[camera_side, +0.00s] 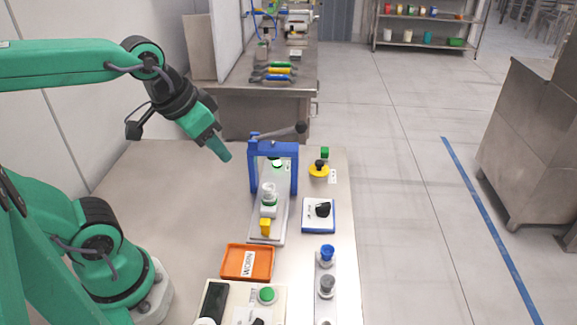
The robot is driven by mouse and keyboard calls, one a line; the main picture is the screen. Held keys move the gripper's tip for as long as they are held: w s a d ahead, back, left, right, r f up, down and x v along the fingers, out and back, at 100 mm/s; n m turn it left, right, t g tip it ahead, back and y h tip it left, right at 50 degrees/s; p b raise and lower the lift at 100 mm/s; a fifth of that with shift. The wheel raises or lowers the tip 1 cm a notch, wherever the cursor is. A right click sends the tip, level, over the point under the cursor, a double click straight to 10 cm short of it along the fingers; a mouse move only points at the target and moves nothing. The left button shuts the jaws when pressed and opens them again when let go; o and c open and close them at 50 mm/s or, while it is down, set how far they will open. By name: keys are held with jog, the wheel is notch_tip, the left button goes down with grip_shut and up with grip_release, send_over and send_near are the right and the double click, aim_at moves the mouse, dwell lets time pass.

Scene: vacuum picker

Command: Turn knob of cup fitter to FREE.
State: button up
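A blue frame (274,150) stands on a light base plate (281,224), with a grey lever across its top ending in a dark ball; it looks like the cup fitter. A clear and white piece (268,195) and a yellow block (265,227) sit on the plate. A black knob (322,209) is on a white, blue-edged plate right of the frame; I cannot read its setting or tell whether it belongs to the fitter. My gripper (224,154) is in the air left of the frame, pointing down-right, apart from everything. Its fingers look like one green block, so their opening is unclear.
An orange tray (232,275) labelled WORN lies in front of the base plate. A panel with a green button (267,295) is at the front edge. A yellow disc (319,171) with a black top and blue and grey cups (327,252) stand right. The table's left is clear.

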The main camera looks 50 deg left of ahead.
jog(key=w+d+m+g, duration=0.1)
jog(key=w+d+g, duration=0.1)
jog(key=w, duration=0.5)
jog(key=m+g, duration=0.3)
send_over(323, 204)
notch_tip(323, 204, down, 15)
jog(key=shift+r, duration=0.15)
jog(key=shift+f, duration=3.9)
grip_shut()
